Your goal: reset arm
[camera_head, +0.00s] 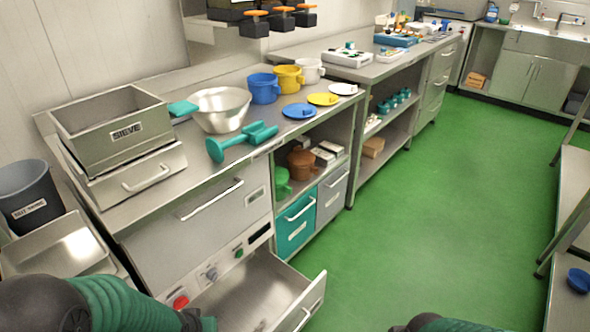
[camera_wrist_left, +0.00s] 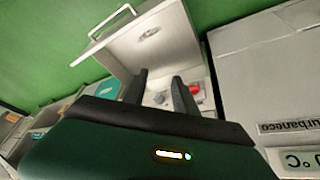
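My left arm (camera_head: 130,303) comes in at the lower left of the head view, in front of the counter and by the open drawer (camera_head: 250,290). The left gripper shows from behind in the left wrist view (camera_wrist_left: 160,92). Its two dark fingers stand apart with nothing seen between them. Beyond them is the drawer (camera_wrist_left: 150,40) with its handle and a red knob (camera_wrist_left: 196,88). Of my right arm (camera_head: 430,323), only a small part shows at the bottom edge of the head view. The right gripper is out of view.
The counter holds a SIEVE box (camera_head: 115,125), a metal bowl (camera_head: 221,108), a teal scoop (camera_head: 240,141), a blue pot (camera_head: 264,88), a yellow pot (camera_head: 289,78) and several lids. The open drawer juts over the green floor (camera_head: 440,190), which is wide and clear. A grey bin (camera_head: 30,195) stands at left.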

